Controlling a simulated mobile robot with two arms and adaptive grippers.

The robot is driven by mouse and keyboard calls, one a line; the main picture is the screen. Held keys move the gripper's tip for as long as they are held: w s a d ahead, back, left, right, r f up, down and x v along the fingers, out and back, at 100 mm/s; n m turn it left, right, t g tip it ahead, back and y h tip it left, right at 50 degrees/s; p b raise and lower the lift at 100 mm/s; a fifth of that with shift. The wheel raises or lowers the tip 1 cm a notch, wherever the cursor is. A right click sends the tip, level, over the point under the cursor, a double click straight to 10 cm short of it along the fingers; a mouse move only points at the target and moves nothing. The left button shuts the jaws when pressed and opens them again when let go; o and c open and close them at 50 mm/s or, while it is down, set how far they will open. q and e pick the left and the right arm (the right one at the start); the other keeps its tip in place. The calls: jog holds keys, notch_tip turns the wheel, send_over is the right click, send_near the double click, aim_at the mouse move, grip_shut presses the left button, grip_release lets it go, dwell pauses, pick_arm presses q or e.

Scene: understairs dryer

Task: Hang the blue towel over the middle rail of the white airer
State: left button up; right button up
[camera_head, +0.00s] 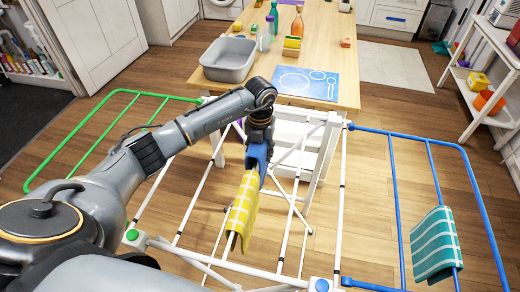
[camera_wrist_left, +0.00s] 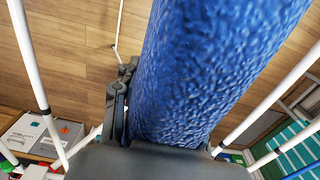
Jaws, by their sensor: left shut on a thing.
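The blue towel (camera_head: 257,160) is held in my left gripper (camera_head: 260,138) above the white airer (camera_head: 341,215). In the left wrist view the blue towel (camera_wrist_left: 205,70) fills the middle, rolled or bunched, with the dark left gripper (camera_wrist_left: 165,138) shut on it. In the head view it overlaps the top of a yellow towel (camera_head: 243,207) on a central rail; I cannot tell whether the two touch. The airer's white rails run away from me. Which one is the middle rail is partly hidden by the towels and my arm. My right gripper is not in view.
The airer has a green wing (camera_head: 98,133) at left and a blue wing (camera_head: 395,190) at right. A teal striped towel (camera_head: 435,245) hangs on the blue wing. Behind stands a wooden table (camera_head: 320,50) with a grey basin (camera_head: 228,60). A white shelf trolley (camera_head: 478,85) stands at right.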

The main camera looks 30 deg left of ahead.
pick_arm(q)
jog(key=shift+f+b, duration=1.6)
jog(key=shift+f, duration=0.9)
jog(key=o, duration=1.3)
jog(key=shift+c, duration=0.2)
